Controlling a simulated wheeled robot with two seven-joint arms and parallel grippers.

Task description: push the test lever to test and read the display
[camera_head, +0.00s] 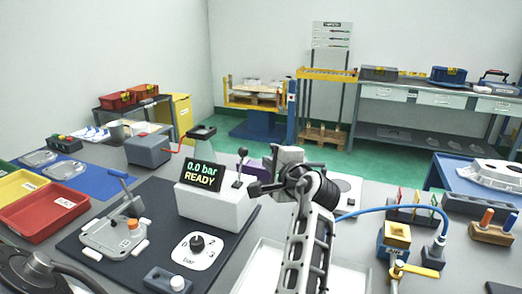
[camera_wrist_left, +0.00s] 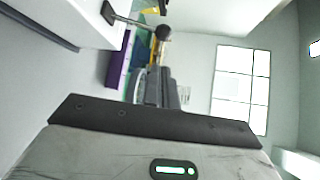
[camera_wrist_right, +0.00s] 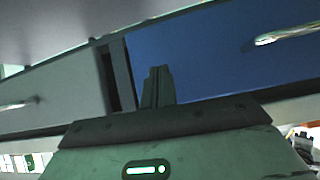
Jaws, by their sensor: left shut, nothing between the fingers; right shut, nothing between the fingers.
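The tester is a white box (camera_head: 215,208) on a dark mat. Its display (camera_head: 202,174) reads "0.0 bar READY" in green and yellow. The test lever (camera_head: 239,172), a thin stem with a black ball knob, stands nearly upright at the box's right end. It also shows in the left wrist view, where its ball (camera_wrist_left: 162,32) is just beyond the fingertips. My left gripper (camera_head: 256,188) is shut and empty, just right of the lever; I cannot tell whether it touches. My right gripper (camera_wrist_right: 158,72) is shut and empty, seen only in its own wrist view.
A pressure dial (camera_head: 199,249) is in front of the tester. A casting in a fixture (camera_head: 115,238) is at left, beside a red tray (camera_head: 45,212). A blue hose (camera_head: 385,209) and a brass valve (camera_head: 415,269) are at right. My right gripper faces a blue panel (camera_wrist_right: 225,55).

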